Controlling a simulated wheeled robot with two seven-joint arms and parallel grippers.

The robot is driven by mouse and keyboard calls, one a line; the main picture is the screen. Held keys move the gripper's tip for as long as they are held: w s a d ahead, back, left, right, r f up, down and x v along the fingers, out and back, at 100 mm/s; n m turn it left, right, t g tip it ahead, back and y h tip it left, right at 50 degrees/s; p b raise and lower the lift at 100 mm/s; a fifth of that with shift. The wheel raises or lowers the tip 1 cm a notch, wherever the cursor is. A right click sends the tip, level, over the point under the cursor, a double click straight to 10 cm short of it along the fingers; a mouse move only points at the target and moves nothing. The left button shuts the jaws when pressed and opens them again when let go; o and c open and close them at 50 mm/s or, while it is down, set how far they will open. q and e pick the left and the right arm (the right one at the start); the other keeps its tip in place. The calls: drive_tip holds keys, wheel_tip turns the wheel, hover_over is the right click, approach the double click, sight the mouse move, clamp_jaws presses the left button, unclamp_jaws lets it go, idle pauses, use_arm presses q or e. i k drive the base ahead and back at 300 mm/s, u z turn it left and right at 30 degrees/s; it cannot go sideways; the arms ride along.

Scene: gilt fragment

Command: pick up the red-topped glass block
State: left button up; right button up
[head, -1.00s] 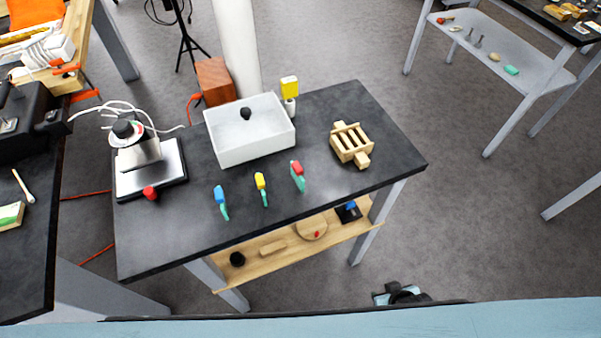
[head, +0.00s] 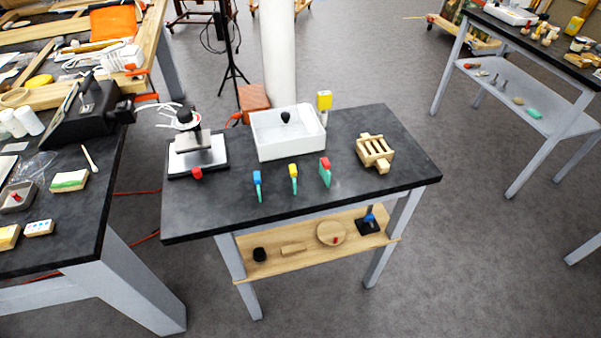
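The red-topped glass block (head: 325,172) stands on the black tabletop (head: 225,215), in front of the white tray's right part. Its body is green below a red top. A yellow-topped block (head: 293,178) and a blue-topped block (head: 257,185) stand to its left, in a loose row. Neither of my grippers shows in the head view.
A white tray (head: 290,153) with a dark knob stands behind the blocks. A wooden rack (head: 375,152) is to the right, a metal-plated device (head: 198,152) to the left. A wooden shelf (head: 280,265) holds small items. The tabletop's front strip is clear.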

sight(324, 164)
drive_tip(key=u, duration=0.7)
drive_tip(key=i, duration=0.5)
